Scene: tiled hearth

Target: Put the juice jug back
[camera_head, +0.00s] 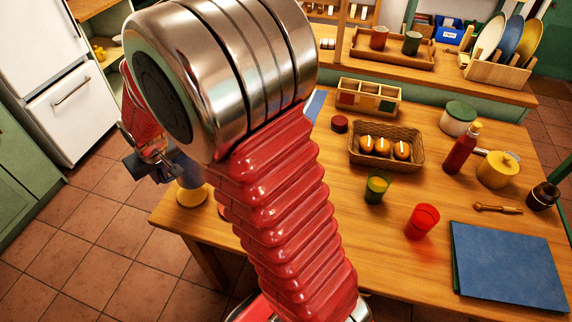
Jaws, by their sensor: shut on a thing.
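My gripper (150,165) is at the left, beyond my red arm, near the table's left corner. Its dark jaws are shut at the side of a bluish, see-through vessel with yellow in its lower part, which looks like the juice jug (191,193). My arm hides part of the jug. I cannot tell whether its base touches the wooden table (400,258) or hangs just above it.
The table bears a bread basket (386,147), a green cup (376,187), a red cup (422,220), a red bottle (461,150), a yellow pot (498,170) and a blue board (508,266). A white fridge (75,95) stands at left; tiled floor lies between.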

